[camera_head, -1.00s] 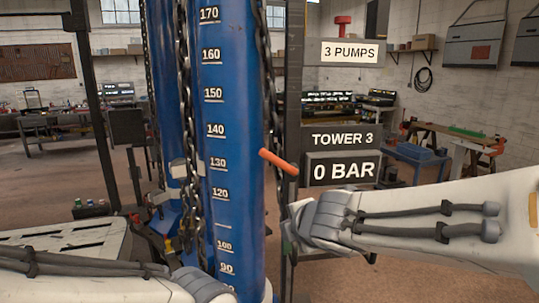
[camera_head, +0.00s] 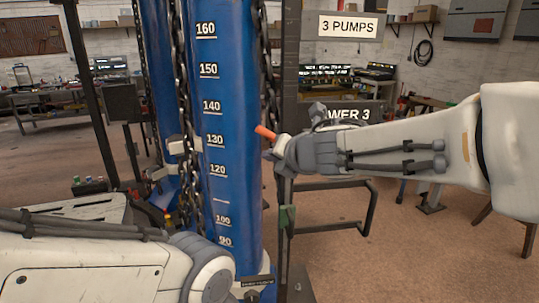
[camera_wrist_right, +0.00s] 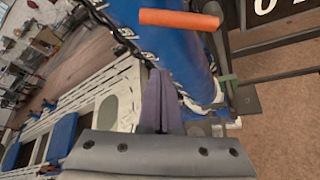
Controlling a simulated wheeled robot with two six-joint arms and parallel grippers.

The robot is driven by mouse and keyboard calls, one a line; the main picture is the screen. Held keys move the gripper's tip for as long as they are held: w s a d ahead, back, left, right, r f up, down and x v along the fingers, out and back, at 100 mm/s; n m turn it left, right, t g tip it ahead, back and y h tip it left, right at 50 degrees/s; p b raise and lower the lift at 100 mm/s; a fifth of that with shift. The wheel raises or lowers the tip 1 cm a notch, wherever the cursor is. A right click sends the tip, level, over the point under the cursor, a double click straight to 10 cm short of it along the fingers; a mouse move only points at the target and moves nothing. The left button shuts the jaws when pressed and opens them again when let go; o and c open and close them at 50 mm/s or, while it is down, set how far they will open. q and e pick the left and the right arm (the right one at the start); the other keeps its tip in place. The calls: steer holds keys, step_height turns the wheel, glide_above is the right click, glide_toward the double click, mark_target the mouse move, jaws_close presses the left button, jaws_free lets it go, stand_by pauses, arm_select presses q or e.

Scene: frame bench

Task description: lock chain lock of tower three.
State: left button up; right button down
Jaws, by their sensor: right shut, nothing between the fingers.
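The blue tower column (camera_head: 222,180) with a number scale stands in the middle of the head view. A dark chain (camera_head: 183,90) hangs along its left side, and another chain (camera_head: 266,60) runs down its right edge. An orange bar-like handle (camera_head: 265,132) sticks out at the column's right edge, near the 130 mark. It also shows at the top of the right wrist view (camera_wrist_right: 180,19). My right gripper (camera_head: 270,155) is beside and just below the handle, apart from it. Its purple-grey fingers (camera_wrist_right: 155,100) are closed and empty. My left gripper is out of sight; only its arm shows.
The TOWER 3 sign (camera_head: 350,113) is partly covered by my right arm. A dark post (camera_head: 290,80) and low metal frame (camera_head: 345,190) stand right of the column. A green piece (camera_head: 287,218) sits on the post. Brown floor (camera_head: 440,260) is free at lower right.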

steer(key=b+x, duration=0.2)
steer(key=x, duration=0.6)
steer(key=d+r+p, duration=0.2)
steer(key=r+p, duration=0.1)
steer(key=shift+w+d+r+p, duration=0.15)
steer(key=shift+w+r+p, duration=0.05)
steer(key=shift+w+p, duration=0.15)
